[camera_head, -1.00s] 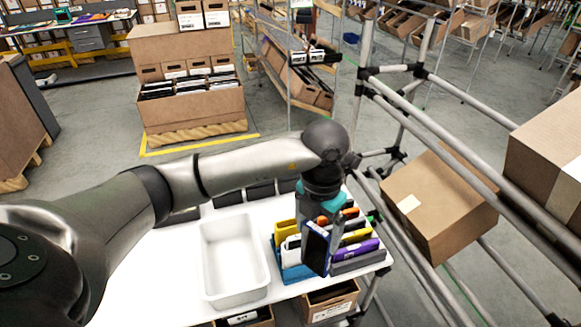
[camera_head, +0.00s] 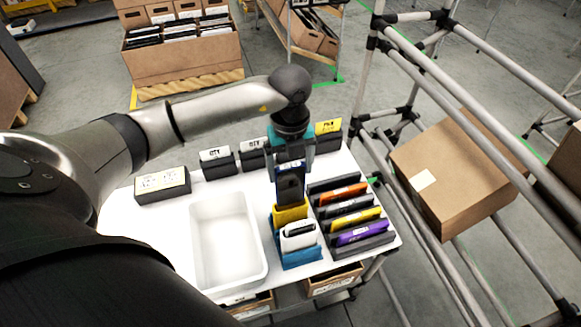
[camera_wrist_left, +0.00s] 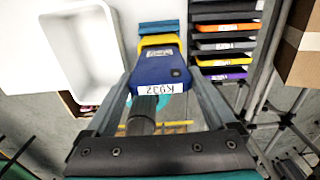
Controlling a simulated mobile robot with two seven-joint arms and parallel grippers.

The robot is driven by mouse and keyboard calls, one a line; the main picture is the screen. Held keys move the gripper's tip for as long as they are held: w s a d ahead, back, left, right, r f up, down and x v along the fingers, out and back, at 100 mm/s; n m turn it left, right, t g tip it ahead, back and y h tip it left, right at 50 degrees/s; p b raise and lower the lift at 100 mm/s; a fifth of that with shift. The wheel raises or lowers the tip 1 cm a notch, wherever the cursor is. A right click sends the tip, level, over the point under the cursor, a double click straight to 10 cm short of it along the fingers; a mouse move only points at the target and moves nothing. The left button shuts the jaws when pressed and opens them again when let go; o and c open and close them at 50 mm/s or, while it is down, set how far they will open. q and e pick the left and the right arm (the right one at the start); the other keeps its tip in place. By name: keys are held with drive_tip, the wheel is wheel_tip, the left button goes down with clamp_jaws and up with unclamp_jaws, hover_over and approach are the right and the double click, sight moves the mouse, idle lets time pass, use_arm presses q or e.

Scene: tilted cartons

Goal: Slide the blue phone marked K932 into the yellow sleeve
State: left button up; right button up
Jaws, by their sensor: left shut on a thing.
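My left gripper (camera_head: 291,165) is shut on the blue phone (camera_head: 290,188), which hangs down from the fingers. In the left wrist view, the phone (camera_wrist_left: 159,70) shows a white K932 label, upside down, between my gripper's fingers (camera_wrist_left: 160,95). The yellow sleeve (camera_head: 289,214) stands in a blue holder (camera_head: 301,260) right under the phone; it also shows in the left wrist view (camera_wrist_left: 160,41). The phone's far end meets or overlaps the sleeve's mouth; I cannot tell whether it is inside. My right gripper is not in view.
A white phone or case (camera_head: 298,235) stands in front of the yellow sleeve. A dark rack (camera_head: 362,247) with orange, yellow and purple items is close on the right. An empty white tray (camera_head: 226,285) is on the left. Labelled dark boxes (camera_head: 216,168) line the back.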

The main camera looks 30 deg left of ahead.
sight(290, 198)
use_arm(q)
drive_tip(key=shift+w+f, duration=0.1)
drive_tip(key=shift+w, duration=0.05)
drive_tip(key=shift+s+r, duration=0.2)
drive_tip(key=shift+r, duration=0.15)
drive_tip(key=shift+f+b, duration=4.3)
drive_tip(key=shift+f, duration=1.8)
drive_tip(key=shift+f, duration=0.15)
drive_tip(key=o, duration=0.9)
drive_tip(key=shift+o, duration=0.2)
wheel_tip(290, 198, up, 15)
drive_tip(key=shift+r+p, duration=0.15)
drive_tip(key=shift+p, duration=1)
